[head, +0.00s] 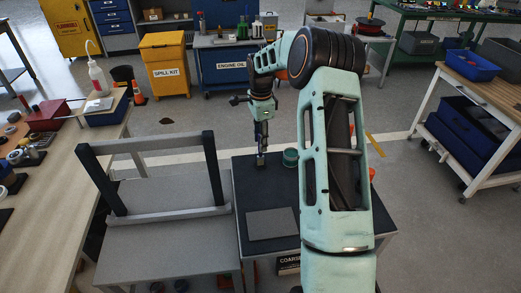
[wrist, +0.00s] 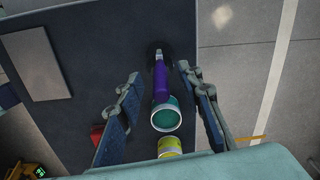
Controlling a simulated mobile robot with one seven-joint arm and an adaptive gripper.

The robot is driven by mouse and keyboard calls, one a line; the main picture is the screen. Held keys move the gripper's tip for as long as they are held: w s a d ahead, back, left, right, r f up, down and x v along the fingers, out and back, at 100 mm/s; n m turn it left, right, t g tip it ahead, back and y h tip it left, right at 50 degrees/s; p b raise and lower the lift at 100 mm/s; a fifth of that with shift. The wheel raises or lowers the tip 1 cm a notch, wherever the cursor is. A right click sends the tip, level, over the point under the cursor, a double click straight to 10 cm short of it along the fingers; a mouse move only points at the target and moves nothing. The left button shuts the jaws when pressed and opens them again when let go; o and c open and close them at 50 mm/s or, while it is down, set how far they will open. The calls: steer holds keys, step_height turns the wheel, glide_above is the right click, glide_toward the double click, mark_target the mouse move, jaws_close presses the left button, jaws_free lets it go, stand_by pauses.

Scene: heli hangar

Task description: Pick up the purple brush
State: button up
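The purple brush (wrist: 161,78) shows in the wrist view as a purple handle with a pale grey end and a dark patch beyond it. It lies between the two fingers of my gripper (wrist: 160,72), which is open, with gaps on both sides. Its near end meets or overlaps a teal round container (wrist: 166,114); I cannot tell if they touch. In the head view my gripper (head: 261,151) points down over the dark-topped table (head: 246,192). I cannot make out the brush there.
The teal container (head: 290,157) stands right of my gripper in the head view. A yellow-banded can (wrist: 169,147) and a red object (wrist: 97,135) are close to my fingers. A grey plate (head: 272,223) lies on the table front. A grey stand with a frame (head: 165,215) is left.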

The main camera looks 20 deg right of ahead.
step_height(320, 180, down, 3)
steer(key=shift+r, duration=0.2)
steer(key=shift+c, duration=0.6)
jaws_close()
step_height(320, 180, up, 10)
steer(key=shift+r, duration=0.1)
